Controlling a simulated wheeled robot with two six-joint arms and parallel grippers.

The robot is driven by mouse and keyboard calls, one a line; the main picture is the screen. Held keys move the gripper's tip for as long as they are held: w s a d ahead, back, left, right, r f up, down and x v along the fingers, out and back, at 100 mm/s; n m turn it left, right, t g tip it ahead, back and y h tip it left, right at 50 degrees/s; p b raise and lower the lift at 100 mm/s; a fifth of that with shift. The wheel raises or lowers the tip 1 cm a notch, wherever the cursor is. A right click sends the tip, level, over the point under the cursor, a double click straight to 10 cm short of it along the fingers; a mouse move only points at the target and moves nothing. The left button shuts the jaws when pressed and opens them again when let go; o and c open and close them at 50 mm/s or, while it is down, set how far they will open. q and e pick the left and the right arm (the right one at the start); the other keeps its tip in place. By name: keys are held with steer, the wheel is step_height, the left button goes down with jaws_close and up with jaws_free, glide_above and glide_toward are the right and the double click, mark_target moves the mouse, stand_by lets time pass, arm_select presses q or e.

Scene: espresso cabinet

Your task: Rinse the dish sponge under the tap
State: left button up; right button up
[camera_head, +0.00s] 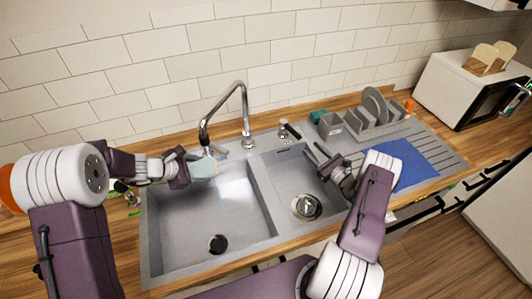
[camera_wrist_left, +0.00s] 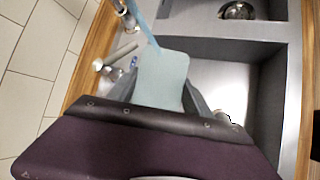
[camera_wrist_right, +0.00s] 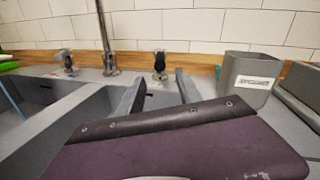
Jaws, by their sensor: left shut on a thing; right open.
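The dish sponge (camera_head: 203,167) is a pale blue-green slab held in my left gripper (camera_head: 187,166), over the left basin below the tap spout. It also shows between the fingers in the left wrist view (camera_wrist_left: 162,78). The chrome tap (camera_head: 240,95) has a tall bent neck. A thin blue water stream (camera_wrist_left: 146,25) runs down to the sponge's edge in the left wrist view. My right gripper (camera_head: 318,156) is open and empty over the right basin. A dark-topped tap handle (camera_wrist_right: 159,64) stands beyond its fingers, apart from them.
The sink has a large left basin (camera_head: 185,235) and a smaller right one. A grey cup (camera_head: 330,126), a dish rack (camera_head: 372,122) with plates and a blue mat (camera_head: 405,165) are at the right. A microwave (camera_head: 470,85) stands at the far right.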

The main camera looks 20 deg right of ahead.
mark_target(295, 134)
stand_by(0.8)
steer(key=a+r+n+g+h, duration=0.3)
steer(key=r+h, duration=0.1)
steer(key=x, duration=1.2)
steer(key=shift+w+d+f, duration=0.1)
steer(key=shift+w+f, duration=0.15)
steer(key=shift+f, duration=0.05)
jaws_close()
stand_by(1.0)
